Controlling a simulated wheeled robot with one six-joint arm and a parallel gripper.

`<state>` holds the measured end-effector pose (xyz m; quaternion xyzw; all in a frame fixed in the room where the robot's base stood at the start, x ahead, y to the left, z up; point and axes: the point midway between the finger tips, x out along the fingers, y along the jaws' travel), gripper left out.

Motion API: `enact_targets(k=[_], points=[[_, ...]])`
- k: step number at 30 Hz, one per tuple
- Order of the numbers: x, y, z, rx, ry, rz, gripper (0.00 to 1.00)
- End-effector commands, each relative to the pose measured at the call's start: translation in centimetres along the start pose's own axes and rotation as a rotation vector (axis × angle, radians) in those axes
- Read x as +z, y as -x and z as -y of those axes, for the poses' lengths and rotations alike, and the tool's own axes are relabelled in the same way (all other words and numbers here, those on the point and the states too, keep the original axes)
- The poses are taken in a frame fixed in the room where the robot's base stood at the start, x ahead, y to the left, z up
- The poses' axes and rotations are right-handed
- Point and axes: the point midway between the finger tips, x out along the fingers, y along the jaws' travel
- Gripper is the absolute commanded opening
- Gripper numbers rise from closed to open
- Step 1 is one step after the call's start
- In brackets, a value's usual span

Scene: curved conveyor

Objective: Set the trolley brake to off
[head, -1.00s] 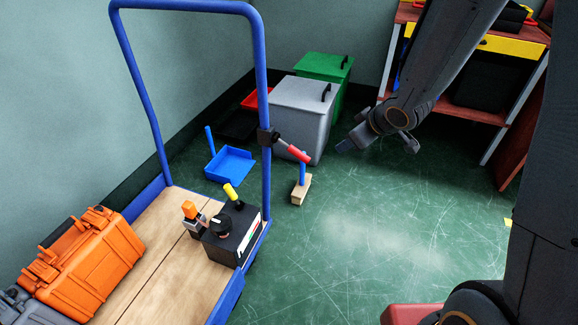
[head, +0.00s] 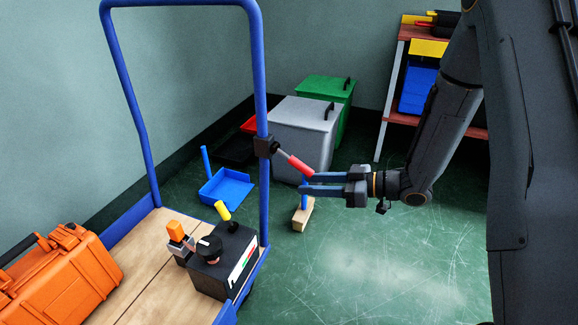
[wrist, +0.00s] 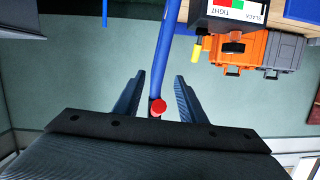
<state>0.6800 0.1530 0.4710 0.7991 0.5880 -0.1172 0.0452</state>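The blue-framed trolley (head: 262,100) stands at left with a wooden deck. A lever with a red grip (head: 294,162) juts down and right from a black mount (head: 265,147) on its near upright. No label shows it to be the brake. My gripper (head: 305,183) points left, its fingertips close to the grip's lower end. In the wrist view, the red grip end (wrist: 158,107) appears between the two parted fingers of my gripper (wrist: 156,88), with gaps either side. I cannot tell whether either finger touches it.
A black box (head: 222,262) with a knob, a SLACK/TIGHT label and a yellow-tipped lever sits on the deck by an orange-topped clamp (head: 176,231). A blue dustpan (head: 226,188), brush (head: 302,215) and grey bin (head: 300,130) stand on the floor.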

Motion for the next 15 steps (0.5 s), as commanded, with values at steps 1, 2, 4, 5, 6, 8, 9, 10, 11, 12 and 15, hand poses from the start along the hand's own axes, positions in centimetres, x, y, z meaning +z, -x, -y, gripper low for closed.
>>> enact_targets(k=[1, 2, 4, 5, 6, 8, 9, 10, 11, 12, 15], points=[[-0.9, 0.5, 0.0, -0.014, -0.022, -0.054, 0.37], [-1.5, 0.7, -0.1, -0.022, -0.036, -0.085, 0.37], [-2.6, 1.3, -0.1, -0.041, -0.061, -0.147, 0.37], [-3.0, 1.5, -0.1, -0.048, -0.070, -0.168, 0.37], [-3.4, 1.8, -0.1, -0.056, -0.080, -0.191, 0.37], [-3.8, 2.1, -0.1, -0.064, -0.090, -0.216, 0.37], [-4.0, 2.1, -0.1, -0.068, -0.095, -0.227, 0.37], [-4.1, 2.0, -0.1, -0.070, -0.097, -0.232, 0.37], [-4.2, 1.9, 0.0, -0.072, -0.098, -0.235, 0.37], [-4.3, 1.5, 0.0, -0.074, -0.099, -0.238, 0.37], [-4.6, 0.3, 0.1, -0.075, -0.097, -0.238, 0.37]])
